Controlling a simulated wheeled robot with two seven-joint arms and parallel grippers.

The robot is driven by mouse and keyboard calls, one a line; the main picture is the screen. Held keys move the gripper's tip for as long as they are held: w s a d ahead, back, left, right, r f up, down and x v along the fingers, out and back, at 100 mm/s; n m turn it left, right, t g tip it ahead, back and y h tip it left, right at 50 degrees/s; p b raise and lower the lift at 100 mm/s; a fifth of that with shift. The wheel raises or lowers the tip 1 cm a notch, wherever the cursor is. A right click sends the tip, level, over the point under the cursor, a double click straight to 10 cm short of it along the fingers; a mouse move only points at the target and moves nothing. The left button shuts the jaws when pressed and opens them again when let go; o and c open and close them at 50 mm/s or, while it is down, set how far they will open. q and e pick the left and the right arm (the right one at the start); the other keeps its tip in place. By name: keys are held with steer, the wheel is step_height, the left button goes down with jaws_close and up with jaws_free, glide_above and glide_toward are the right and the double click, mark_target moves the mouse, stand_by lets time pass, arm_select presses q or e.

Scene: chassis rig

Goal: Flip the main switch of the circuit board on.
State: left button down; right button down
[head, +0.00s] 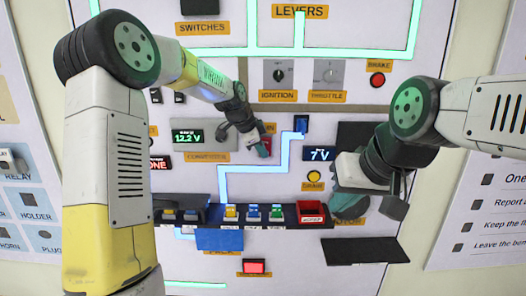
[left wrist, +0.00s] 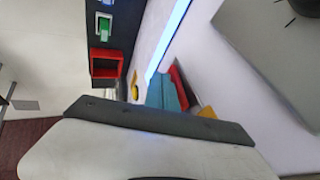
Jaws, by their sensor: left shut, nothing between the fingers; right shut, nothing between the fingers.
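The main switch is a red part (head: 267,141) on the panel, beside an orange label (head: 269,128) partly covered by my left gripper. The red part also shows in the left wrist view (left wrist: 178,80), right behind my teal fingertips. My left gripper (head: 262,149) is shut and empty, its tips at or very close to the red part; I cannot tell whether they touch. Whether the switch is up or down is hidden. My right gripper (head: 350,205) is shut and empty, low on the right in front of the panel.
A dark shelf holds small coloured blocks (head: 253,212) and a red box (head: 311,211). Ignition and throttle knobs (head: 279,72) sit above the switch. A blue part (head: 301,124) is to its right. Displays read 12.2 V (head: 188,137) and 7 V (head: 319,154). A black ledge (head: 364,251) juts out at lower right.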

arm_select(q)
steer(key=shift+r, duration=0.2)
steer(key=shift+r, duration=0.7)
